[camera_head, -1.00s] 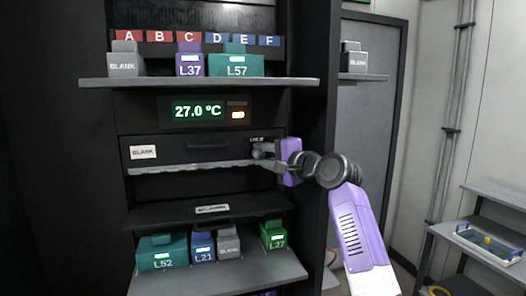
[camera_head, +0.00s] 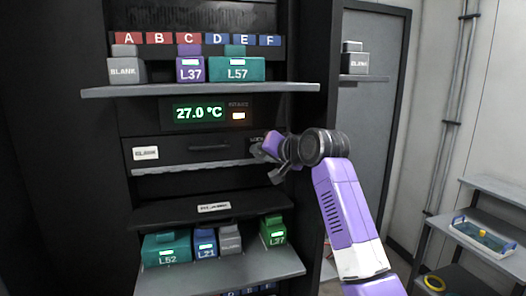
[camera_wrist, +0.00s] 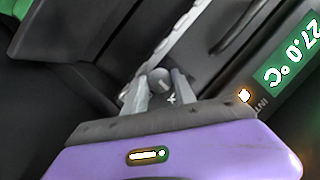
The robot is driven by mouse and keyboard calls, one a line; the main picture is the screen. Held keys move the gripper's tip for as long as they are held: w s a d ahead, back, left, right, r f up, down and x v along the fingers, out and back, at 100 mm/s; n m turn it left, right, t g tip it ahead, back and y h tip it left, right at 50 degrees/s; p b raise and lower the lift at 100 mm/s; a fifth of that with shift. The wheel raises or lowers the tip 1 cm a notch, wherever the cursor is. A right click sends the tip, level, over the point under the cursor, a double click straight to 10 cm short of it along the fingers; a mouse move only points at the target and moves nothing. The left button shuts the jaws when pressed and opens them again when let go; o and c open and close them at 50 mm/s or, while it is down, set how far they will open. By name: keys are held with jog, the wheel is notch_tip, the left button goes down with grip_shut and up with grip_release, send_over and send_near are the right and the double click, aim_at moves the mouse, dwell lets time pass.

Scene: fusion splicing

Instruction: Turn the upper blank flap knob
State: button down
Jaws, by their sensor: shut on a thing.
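The upper blank flap (camera_head: 190,150) is a dark panel with a white BLANK label at its left and a recessed handle in its middle. Its knob (camera_wrist: 160,78) is a small round grey piece near the flap's right end, seen in the wrist view between my fingers. My gripper (camera_head: 264,152) is at the right end of the flap, and its two grey fingers (camera_wrist: 157,98) are shut on the knob. In the head view my gripper and wrist hide the knob.
A display (camera_head: 198,112) reading 27.0 °C sits above the flap. A shelf (camera_head: 200,89) above holds a grey BLANK module, L37 and L57. A lower shelf (camera_head: 225,272) holds L52, L21, a grey module and L27. A grey metal strip (camera_head: 190,168) runs below the flap.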

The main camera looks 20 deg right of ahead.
jog(key=shift+f+n, duration=0.1)
jog(key=shift+n, duration=0.2)
dwell(0.4)
jog(key=c, duration=1)
grip_release()
jog(key=shift+b+v, duration=1.25)
jog(key=shift+v, duration=2.7)
jog(key=shift+a, duration=0.1)
